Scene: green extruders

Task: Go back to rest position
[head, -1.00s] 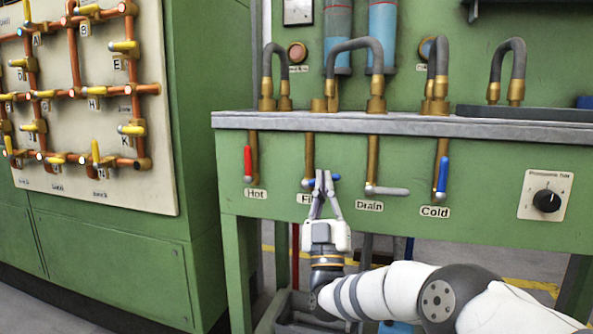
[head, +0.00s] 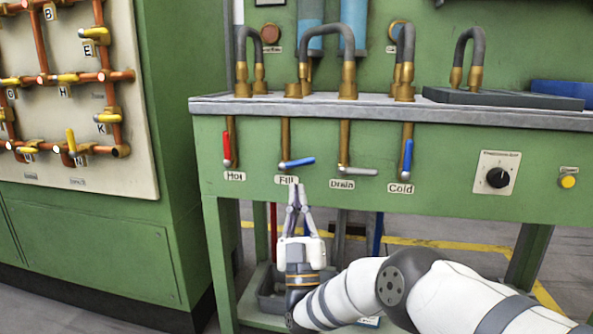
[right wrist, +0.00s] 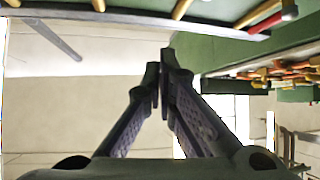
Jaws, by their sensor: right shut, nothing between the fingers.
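My right gripper (head: 296,190) is shut and empty in the head view. Its fingertips point up, just below the "Fill" label on the green bench front, beneath the blue-handled Fill valve (head: 297,162). The Fill handle lies almost level, pointing right, and shows apart from the fingertips. In the right wrist view the two dark fingers (right wrist: 163,75) meet at their tips with nothing between them. My left gripper is not in view.
The green bench (head: 270,135) carries a red Hot handle (head: 227,146), a grey Drain handle (head: 357,170) and a blue Cold handle (head: 407,157). A dial (head: 497,178) sits right. A cabinet with a pipe panel (head: 140,170) stands left. Floor shows under the bench.

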